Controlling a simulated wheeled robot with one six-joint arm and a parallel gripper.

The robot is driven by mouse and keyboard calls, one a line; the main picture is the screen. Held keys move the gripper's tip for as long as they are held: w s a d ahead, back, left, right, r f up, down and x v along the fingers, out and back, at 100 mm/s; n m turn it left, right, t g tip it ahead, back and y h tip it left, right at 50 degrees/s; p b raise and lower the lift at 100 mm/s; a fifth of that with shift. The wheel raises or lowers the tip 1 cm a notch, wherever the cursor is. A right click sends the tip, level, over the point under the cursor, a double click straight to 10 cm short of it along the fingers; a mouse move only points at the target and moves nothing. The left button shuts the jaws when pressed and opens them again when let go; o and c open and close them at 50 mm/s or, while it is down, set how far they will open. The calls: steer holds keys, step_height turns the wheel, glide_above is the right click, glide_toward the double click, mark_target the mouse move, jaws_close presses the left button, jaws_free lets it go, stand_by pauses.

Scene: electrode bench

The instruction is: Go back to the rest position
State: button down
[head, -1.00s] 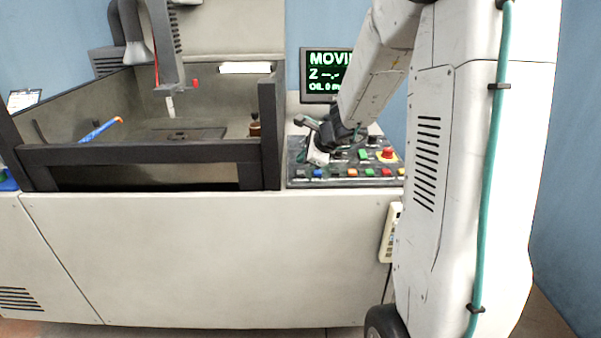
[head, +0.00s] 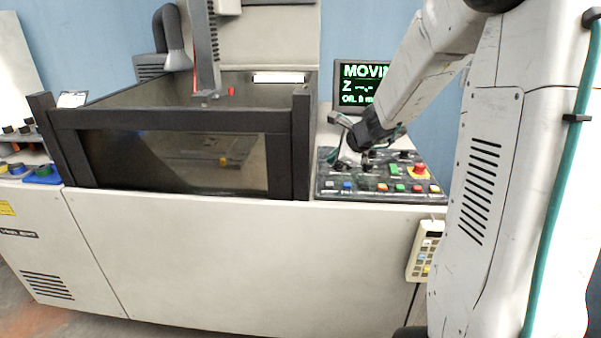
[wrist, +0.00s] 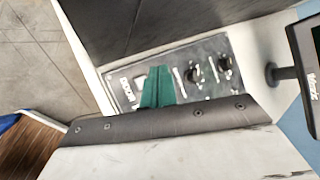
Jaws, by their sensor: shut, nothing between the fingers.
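My gripper (head: 343,160) is low over the left part of the control panel (head: 384,193) in the head view, at the end of my bent arm. In the wrist view its green fingers (wrist: 158,86) are together with nothing between them. Panel knobs (wrist: 193,75) show beyond them. I cannot tell whether the fingertips touch the panel.
The screen (head: 362,85) behind the panel reads "MOVI...", partly covered by my arm. The dark-framed tank (head: 180,120) stands left of the panel, with the machine head (head: 205,50) above it. A handheld pendant (head: 424,250) hangs on the cabinet front (head: 250,250).

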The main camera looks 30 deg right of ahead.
steer(key=shift+a+n, duration=0.25)
steer(key=shift+n, duration=0.05)
steer(key=s+a+n+y, duration=0.1)
steer(key=n, duration=0.1)
steer(key=s+a+f+n+g+y, duration=0.1)
steer(key=s+a, duration=0.1)
steer(key=shift+a+f+n+g, duration=0.2)
steer(key=shift+a+n+g, duration=0.1)
steer(key=shift+n, duration=0.1)
steer(key=s+a+r+n+g+y, duration=0.2)
steer(key=s+a+n+g, duration=0.2)
steer(key=s+a+n, duration=0.6)
steer(key=s+a+r+n+g+h, duration=0.1)
steer(key=s+n, duration=0.4)
steer(key=s, duration=0.5)
steer(key=s+a+r+n+g+h, duration=0.1)
steer(key=s+a+r+n+h, duration=0.3)
steer(key=s, duration=0.7)
steer(key=shift+r+n, duration=0.35)
steer(key=shift+n, duration=0.65)
